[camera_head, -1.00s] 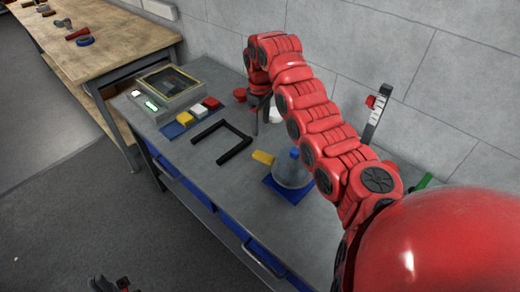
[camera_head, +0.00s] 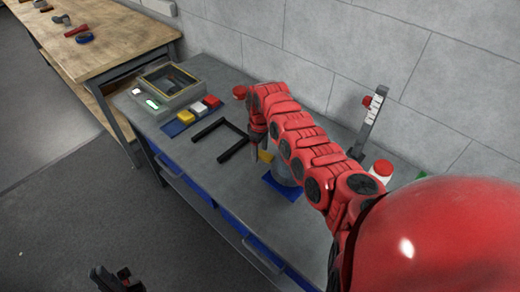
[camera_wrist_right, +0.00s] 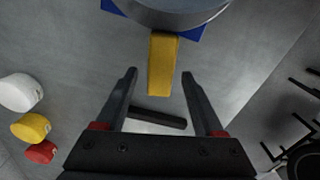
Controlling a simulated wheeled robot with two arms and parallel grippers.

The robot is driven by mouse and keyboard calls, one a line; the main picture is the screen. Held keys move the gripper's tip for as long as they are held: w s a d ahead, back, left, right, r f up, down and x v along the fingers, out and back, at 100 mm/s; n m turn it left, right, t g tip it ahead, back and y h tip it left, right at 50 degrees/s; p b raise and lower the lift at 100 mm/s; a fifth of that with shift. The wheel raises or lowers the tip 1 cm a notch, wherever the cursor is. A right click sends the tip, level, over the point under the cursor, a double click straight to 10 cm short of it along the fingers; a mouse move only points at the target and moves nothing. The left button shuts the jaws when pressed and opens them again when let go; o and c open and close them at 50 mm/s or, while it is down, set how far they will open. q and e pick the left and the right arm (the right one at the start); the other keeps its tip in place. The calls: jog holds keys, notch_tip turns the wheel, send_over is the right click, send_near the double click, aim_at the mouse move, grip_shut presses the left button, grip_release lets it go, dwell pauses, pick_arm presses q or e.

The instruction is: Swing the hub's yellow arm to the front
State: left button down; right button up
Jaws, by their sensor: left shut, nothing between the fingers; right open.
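The hub (camera_head: 287,176) is a grey round body on a blue base (camera_head: 277,188) on the bench, largely hidden behind my right arm in the head view. Its yellow arm (camera_head: 266,156) points toward the black bracket. In the right wrist view the hub (camera_wrist_right: 165,14) is at the top, and the yellow arm (camera_wrist_right: 163,62) sticks out from it between my open fingers. My right gripper (camera_wrist_right: 159,76) has a finger on each side of the arm, with visible gaps; height is hard to judge. My left gripper (camera_head: 117,280) is shut and empty, low at the bottom left, away from the bench.
A black U-shaped bracket (camera_head: 217,129) lies left of the hub. Beyond it are white, yellow and red blocks (camera_head: 185,117) and a console (camera_head: 168,88). An upright scale (camera_head: 372,115) and a red-capped white item (camera_head: 381,170) stand at the right. The bench front is clear.

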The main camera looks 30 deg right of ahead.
grip_shut()
dwell(1.3)
